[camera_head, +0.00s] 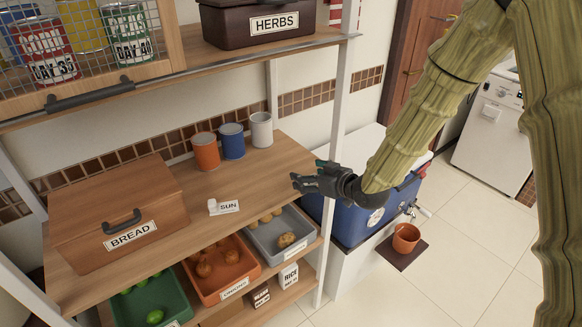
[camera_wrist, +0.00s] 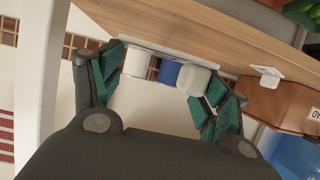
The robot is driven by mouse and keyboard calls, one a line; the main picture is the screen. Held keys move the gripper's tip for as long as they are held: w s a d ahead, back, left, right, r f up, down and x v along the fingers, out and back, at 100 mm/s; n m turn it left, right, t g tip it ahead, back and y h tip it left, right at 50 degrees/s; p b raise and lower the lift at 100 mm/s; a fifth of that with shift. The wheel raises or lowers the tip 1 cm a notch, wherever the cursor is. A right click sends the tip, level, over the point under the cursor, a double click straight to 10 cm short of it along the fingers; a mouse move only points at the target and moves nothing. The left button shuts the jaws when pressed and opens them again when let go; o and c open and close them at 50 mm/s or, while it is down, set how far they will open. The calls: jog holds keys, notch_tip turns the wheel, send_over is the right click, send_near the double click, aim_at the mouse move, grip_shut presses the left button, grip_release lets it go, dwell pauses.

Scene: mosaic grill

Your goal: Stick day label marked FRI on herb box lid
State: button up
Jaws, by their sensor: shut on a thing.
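The dark brown herb box (camera_head: 225,30) stands on the top shelf in the head view, with a white HERBS sign on its front. Its top is partly cut off by the picture edge. A white label reading SUN (camera_head: 229,207) is on the middle shelf, right of the bread box. It also shows small in the wrist view (camera_wrist: 265,71). My gripper (camera_head: 306,181) is off the right end of the middle shelf. In the wrist view its fingers (camera_wrist: 160,87) are wide apart, shut on what looks like a thin white plate (camera_wrist: 165,52). I cannot read any FRI marking.
Orange (camera_head: 206,152), blue (camera_head: 232,142) and white (camera_head: 261,131) cups stand at the back of the middle shelf. The bread box (camera_head: 115,205) is at its left. A blue cooler (camera_head: 350,222) is below.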

jog(key=w+a+p, duration=0.1)
jog(key=w, duration=0.1)
jog(key=w+a, duration=0.2)
jog(key=w+a+p, duration=0.1)
jog(key=w, duration=0.1)
jog(key=shift+a+f+p, duration=0.2)
jog(key=shift+a+p, duration=0.1)
jog(key=shift+p, duration=0.05)
jog(key=shift+w+a+f+p, duration=0.2)
jog(key=shift+w+f+p, duration=0.05)
jog(key=shift+f+p, duration=0.25)
jog(key=shift+w+a+f+p, duration=0.2)
jog(key=shift+w+f+p, duration=0.05)
jog(key=shift+f+p, duration=0.2)
jog(key=shift+d+f+p, duration=0.1)
jog(key=shift+f+p, duration=0.2)
jog(key=shift+f, duration=0.45)
jog(key=shift+f, duration=0.1)
jog(key=shift+f, duration=0.1)
jog(key=o, duration=0.9)
jog(key=shift+c, duration=0.2)
